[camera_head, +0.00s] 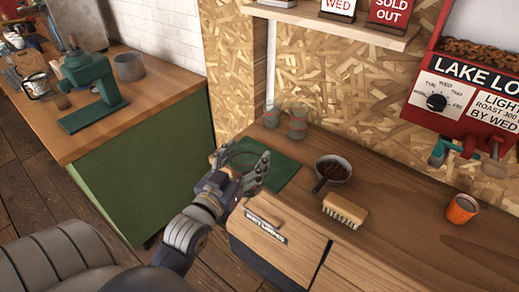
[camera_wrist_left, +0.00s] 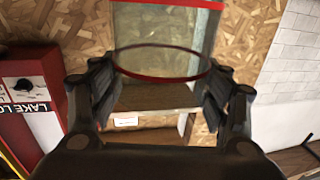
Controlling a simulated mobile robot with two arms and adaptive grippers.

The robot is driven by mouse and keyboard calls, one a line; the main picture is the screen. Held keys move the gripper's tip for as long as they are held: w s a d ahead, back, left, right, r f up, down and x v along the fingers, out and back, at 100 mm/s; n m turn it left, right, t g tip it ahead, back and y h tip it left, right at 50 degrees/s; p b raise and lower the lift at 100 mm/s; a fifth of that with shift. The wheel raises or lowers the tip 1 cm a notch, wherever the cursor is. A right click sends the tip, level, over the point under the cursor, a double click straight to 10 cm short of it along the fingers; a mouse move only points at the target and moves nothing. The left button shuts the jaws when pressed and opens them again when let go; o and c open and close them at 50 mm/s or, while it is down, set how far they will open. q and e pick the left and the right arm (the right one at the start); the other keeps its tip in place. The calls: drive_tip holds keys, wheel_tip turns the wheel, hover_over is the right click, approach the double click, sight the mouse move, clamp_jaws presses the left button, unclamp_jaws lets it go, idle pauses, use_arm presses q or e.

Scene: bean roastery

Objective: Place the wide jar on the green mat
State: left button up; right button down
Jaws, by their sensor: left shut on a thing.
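The wide jar (camera_wrist_left: 165,28) is clear glass with red bands and sits between my left fingers in the left wrist view. In the head view it is hard to make out within the grip. My left gripper (camera_head: 241,164) is shut on it; its fingers also show in the left wrist view (camera_wrist_left: 160,92). The dark green mat (camera_head: 283,173) lies on the wooden counter, partly hidden behind the gripper. The gripper overlaps the mat's left part in the head view; I cannot tell the jar's height above it. My right gripper is not in view.
Two small canisters (camera_head: 297,123) stand behind the mat. A pan of beans (camera_head: 334,168), a brush (camera_head: 345,210) and an orange cup (camera_head: 462,208) stand to its right. A shelf (camera_head: 340,22) and red roaster (camera_head: 465,95) are behind. A green grinder (camera_head: 93,85) stands left.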

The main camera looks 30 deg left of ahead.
use_arm(q)
drive_tip(key=w+a+f+p, duration=0.1)
drive_tip(key=w+f+p, duration=0.1)
drive_tip(key=w, duration=0.5)
drive_tip(key=w+a+f+p, duration=0.1)
drive_tip(key=w+f, duration=0.1)
drive_tip(key=w, duration=0.5)
drive_tip(key=shift+w+a+f+p, duration=0.25)
drive_tip(key=shift+a+f+p, duration=0.15)
drive_tip(key=shift+f, duration=0.15)
drive_tip(key=o, duration=1.5)
drive_tip(key=shift+o, duration=0.3)
